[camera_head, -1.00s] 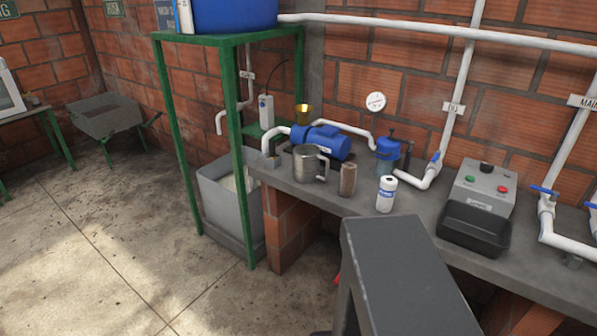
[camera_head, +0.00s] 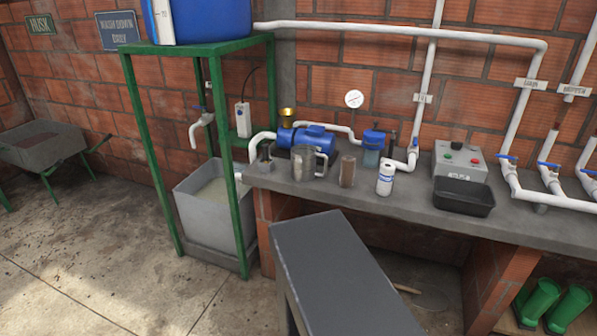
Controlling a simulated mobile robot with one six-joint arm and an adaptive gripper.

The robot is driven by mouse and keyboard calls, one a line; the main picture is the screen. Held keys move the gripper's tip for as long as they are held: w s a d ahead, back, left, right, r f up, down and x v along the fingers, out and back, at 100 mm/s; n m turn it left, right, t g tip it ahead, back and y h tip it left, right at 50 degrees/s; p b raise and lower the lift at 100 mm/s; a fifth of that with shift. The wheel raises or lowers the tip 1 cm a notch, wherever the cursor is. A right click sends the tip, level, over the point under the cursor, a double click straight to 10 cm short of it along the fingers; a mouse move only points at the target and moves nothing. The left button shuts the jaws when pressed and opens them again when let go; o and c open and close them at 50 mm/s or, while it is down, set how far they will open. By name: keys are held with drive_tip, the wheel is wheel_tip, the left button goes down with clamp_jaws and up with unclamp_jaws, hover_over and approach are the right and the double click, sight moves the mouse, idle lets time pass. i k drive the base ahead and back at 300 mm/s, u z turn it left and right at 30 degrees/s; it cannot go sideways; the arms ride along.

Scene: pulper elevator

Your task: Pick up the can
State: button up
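Several upright containers stand on the grey counter (camera_head: 410,203) in the head view. One is a steel vessel with a side handle (camera_head: 304,164). Just right of it is a narrow brown cylinder with a can-like shape (camera_head: 347,172). Further right is a white bottle with a blue label (camera_head: 385,180). I cannot tell for certain which of these is the can. They stand apart from my arm's end, and nothing holds them. My gripper is not in view.
Behind the containers are a blue pump (camera_head: 307,138), a blue filter (camera_head: 373,148) and white pipes. A control box (camera_head: 460,160) and black tray (camera_head: 464,197) stand to the right. A green stand (camera_head: 134,125) over a grey tub (camera_head: 205,215) flanks the counter's left end.

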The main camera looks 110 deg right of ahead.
sight(310, 164)
drive_tip(key=z, duration=0.05)
drive_tip(key=i, duration=0.4)
drive_tip(key=z, duration=0.25)
drive_tip(key=k, duration=0.2)
drive_tip(key=z, duration=3.4)
